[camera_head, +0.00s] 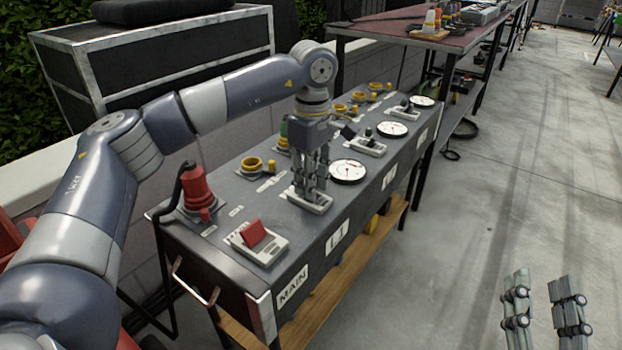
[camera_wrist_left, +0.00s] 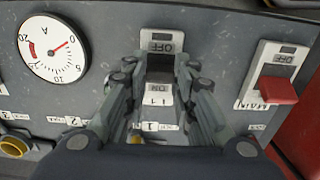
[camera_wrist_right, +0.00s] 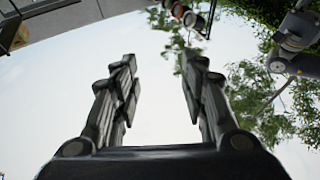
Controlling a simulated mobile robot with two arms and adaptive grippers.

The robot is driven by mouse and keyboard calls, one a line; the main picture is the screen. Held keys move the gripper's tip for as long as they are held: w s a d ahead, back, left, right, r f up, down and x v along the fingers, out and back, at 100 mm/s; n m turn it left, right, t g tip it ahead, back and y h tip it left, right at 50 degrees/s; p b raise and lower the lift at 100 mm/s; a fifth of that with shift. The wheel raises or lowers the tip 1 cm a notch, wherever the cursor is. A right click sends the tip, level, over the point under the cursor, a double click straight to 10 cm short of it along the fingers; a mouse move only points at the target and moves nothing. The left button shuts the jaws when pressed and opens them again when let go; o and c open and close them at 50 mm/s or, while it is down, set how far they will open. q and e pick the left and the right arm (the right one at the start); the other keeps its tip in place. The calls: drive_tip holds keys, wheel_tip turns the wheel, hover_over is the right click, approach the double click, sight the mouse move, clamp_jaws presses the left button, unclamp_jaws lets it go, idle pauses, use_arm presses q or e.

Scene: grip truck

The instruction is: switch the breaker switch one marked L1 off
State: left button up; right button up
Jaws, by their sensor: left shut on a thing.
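Which way the lever is thrown I cannot tell. My right gripper (camera_head: 543,312) is empty and apart from the panel; its fingers stand open in its wrist view (camera_wrist_right: 160,88).
The red main switch (camera_head: 254,235) and a red plug (camera_head: 196,190) are left of L1. A round dial (camera_head: 348,171) stands right of it, with further dials and switches beyond. A black case (camera_head: 170,50) is behind. The floor (camera_head: 480,200) at right is clear.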

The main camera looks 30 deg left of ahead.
use_arm(q)
drive_tip(key=shift+s+d+y+p, duration=0.1)
drive_tip(key=shift+d+y+p, duration=0.35)
drive_tip(key=shift+y+p, duration=0.55)
drive_tip(key=shift+d+f+y+p, duration=0.2)
drive_tip(key=shift+d+y+p, duration=0.3)
drive_tip(key=shift+y+p, duration=0.4)
drive_tip(key=shift+f+t, duration=0.1)
drive_tip(key=shift+t, duration=0.2)
use_arm(e)
drive_tip(key=s+d+f+g+h, duration=0.1)
drive_tip(key=f+g, duration=0.4)
drive_tip(key=f, duration=0.4)
drive_tip(key=s+d+f+g+h, duration=0.2)
drive_tip(key=f+g, duration=0.3)
drive_tip(key=f, duration=0.3)
drive_tip(key=shift+d+f+h, duration=0.2)
drive_tip(key=shift+f+h, duration=0.1)
drive_tip(key=shift+f, duration=0.1)
drive_tip(key=shift+s, duration=0.1)
use_arm(q)
drive_tip(key=o, duration=1.1)
drive_tip(key=shift+c, duration=0.2)
drive_tip(key=v, duration=1.2)
